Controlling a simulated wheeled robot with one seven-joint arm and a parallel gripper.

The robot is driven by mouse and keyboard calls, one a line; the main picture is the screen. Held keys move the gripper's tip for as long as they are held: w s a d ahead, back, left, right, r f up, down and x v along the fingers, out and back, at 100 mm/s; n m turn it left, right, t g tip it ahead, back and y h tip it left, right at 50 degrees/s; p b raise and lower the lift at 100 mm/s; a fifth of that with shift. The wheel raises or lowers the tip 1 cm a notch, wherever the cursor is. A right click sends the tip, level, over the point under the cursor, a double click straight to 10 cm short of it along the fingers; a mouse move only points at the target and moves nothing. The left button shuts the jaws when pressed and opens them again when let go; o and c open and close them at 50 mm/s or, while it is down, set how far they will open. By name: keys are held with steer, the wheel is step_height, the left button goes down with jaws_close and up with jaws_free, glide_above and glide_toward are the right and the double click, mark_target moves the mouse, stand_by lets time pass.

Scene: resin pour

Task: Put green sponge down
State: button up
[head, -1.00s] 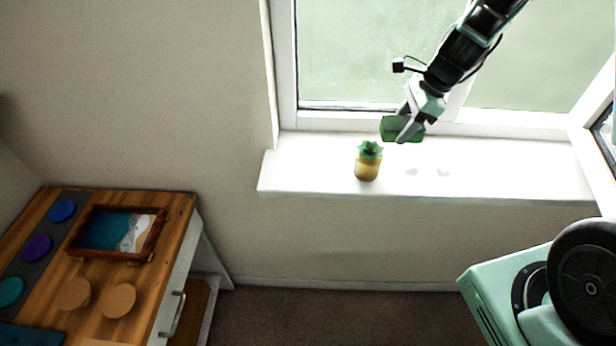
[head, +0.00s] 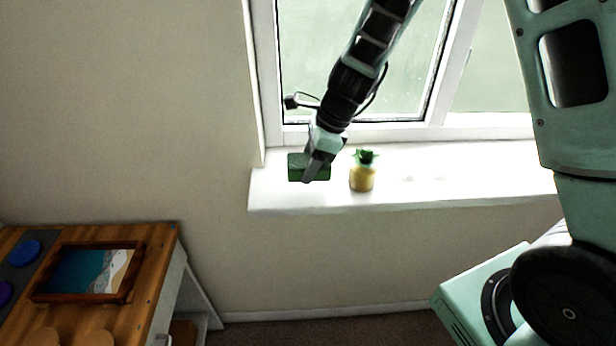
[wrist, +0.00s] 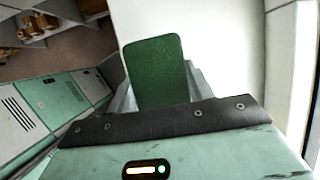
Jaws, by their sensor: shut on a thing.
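The green sponge (head: 296,167) is held in my gripper (head: 317,172), whose jaws are shut on it. In the head view the sponge shows over the left part of the white windowsill (head: 275,199), left of the small potted plant. I cannot tell whether it touches the sill. In the wrist view the sponge (wrist: 155,68) stands out between the fingers, with the white sill surface (wrist: 215,35) behind it.
The window frame (head: 400,132) rises behind. A wooden-topped cabinet (head: 150,262) with a framed seascape (head: 88,272) is at lower left. The sill's right part looks mostly clear.

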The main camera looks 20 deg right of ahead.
steer(key=shift+f, duration=1.9)
steer(key=shift+f+b, duration=0.15)
steer(key=shift+b, duration=0.15)
steer(key=o, duration=0.9)
steer(key=shift+o, duration=0.2)
